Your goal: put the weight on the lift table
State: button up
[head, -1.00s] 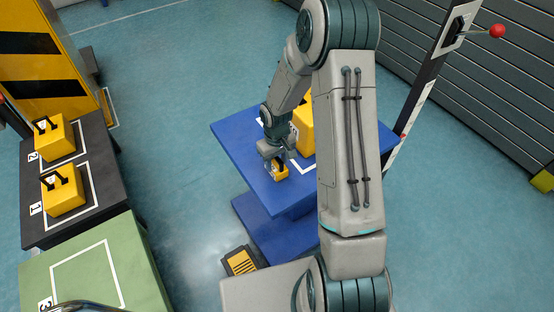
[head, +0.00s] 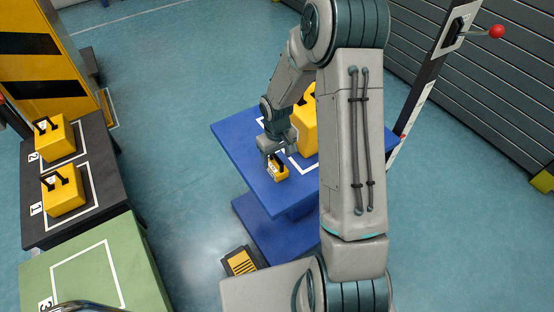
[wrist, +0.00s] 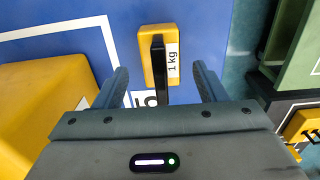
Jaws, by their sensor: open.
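A small yellow weight (head: 279,172) with a black handle stands on the blue lift table (head: 236,138). In the wrist view the small weight (wrist: 152,66) carries a "1 kg" label, and its black handle lies between the spread fingers. My gripper (head: 273,158) is open and holds nothing; in the wrist view its two fingers (wrist: 162,82) stand apart on either side of the handle. A larger yellow weight (head: 304,128) stands on the lift table behind, partly hidden by my arm; it also shows at the left of the wrist view (wrist: 50,100).
Two yellow weights, on spot 1 (head: 64,191) and spot 2 (head: 54,139), stand on the dark table (head: 95,165) at the left. The green table (head: 135,255) with spot 3 is empty where seen. A pedal (head: 239,262) lies on the floor. A red-knobbed lever (head: 496,31) is at the right.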

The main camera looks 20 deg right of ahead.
jog(key=s+r+m+t, duration=0.1)
jog(key=s+r, duration=0.3)
jog(key=r, duration=0.6)
jog(key=s+r+m, duration=0.1)
jog(key=s+r, duration=0.4)
jog(key=r, duration=0.5)
jog(key=s+r+m+t, duration=0.1)
jog(key=s+r, duration=0.4)
jog(key=s, duration=0.6)
jog(key=shift+s+r+m+t, duration=0.15)
jog(key=shift+s+m+t, duration=0.25)
